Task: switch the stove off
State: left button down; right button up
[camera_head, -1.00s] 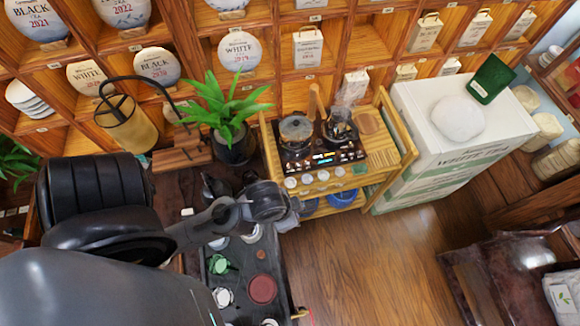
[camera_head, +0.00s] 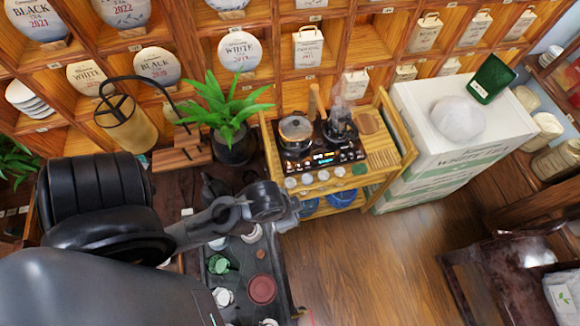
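The black stove (camera_head: 322,158) stands on a wooden cart, its front panel showing a small lit blue-green display (camera_head: 323,157). A glass pot with a lid (camera_head: 296,129) sits on its left side. A dark glass kettle (camera_head: 341,124) sits on its right side, with steam above it. My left arm comes in from the left, and its gripper end (camera_head: 286,213) is over the tea tray, in front of and below the cart, apart from the stove. Its fingers are too small and dark to read. My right gripper is not in view.
Small cups line the front of the cart (camera_head: 390,160). A potted plant (camera_head: 228,112) stands left of it, and white boxes (camera_head: 461,108) stand right of it. The tea tray (camera_head: 283,283) holds cups and a red-brown disc (camera_head: 262,289). Open wooden floor lies right of the tray.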

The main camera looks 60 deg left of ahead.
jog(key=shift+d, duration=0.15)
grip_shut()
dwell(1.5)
